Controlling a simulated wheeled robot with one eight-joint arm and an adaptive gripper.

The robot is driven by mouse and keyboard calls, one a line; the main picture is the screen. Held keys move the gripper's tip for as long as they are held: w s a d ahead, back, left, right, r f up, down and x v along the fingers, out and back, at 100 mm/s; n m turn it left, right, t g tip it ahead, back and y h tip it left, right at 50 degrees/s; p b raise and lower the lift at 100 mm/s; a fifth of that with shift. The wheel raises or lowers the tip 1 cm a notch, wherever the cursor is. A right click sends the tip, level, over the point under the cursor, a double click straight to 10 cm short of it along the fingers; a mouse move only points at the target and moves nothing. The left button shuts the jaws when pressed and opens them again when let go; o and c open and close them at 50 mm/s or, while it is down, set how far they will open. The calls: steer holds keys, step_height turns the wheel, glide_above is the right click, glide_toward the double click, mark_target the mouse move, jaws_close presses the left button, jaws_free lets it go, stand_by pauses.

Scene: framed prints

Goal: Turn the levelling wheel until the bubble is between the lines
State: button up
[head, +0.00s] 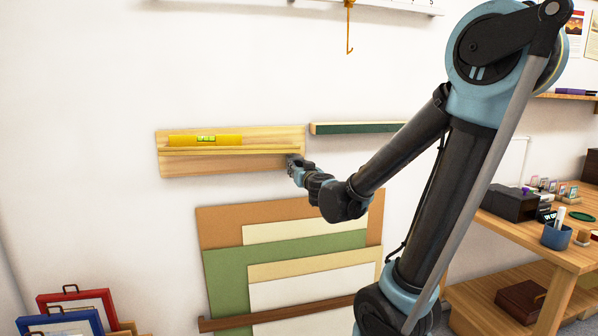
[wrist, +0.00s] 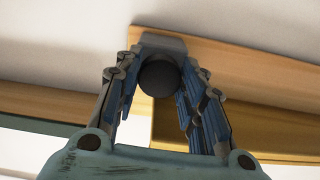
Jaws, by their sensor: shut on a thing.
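A wooden rail (head: 232,164) is mounted on the white wall, and its right end sits slightly higher than its left in the head view. A yellow spirit level (head: 180,140) lies along it with a green vial (head: 206,139) in its middle. The bubble and its lines are too small to read. My gripper (head: 292,163) is at the rail's right end. In the wrist view its two fingers are shut on a dark round levelling wheel (wrist: 159,76), one finger on each side. The wheel sits on a grey block at the rail's end.
A green-fronted wooden ledge (head: 360,127) is close to the right of the rail. Stacked coloured boards (head: 222,275) lean on the wall below. Framed pieces (head: 75,300) stand at the lower left. A workbench (head: 540,250) with small items is at the right.

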steer(key=shift+d+m, duration=0.1)
steer(key=shift+m, duration=3.6)
steer(key=o, duration=1)
steer(key=shift+d, duration=0.1)
steer(key=shift+o, duration=0.2)
steer(key=v, duration=1.1)
steer(key=shift+s, duration=0.35)
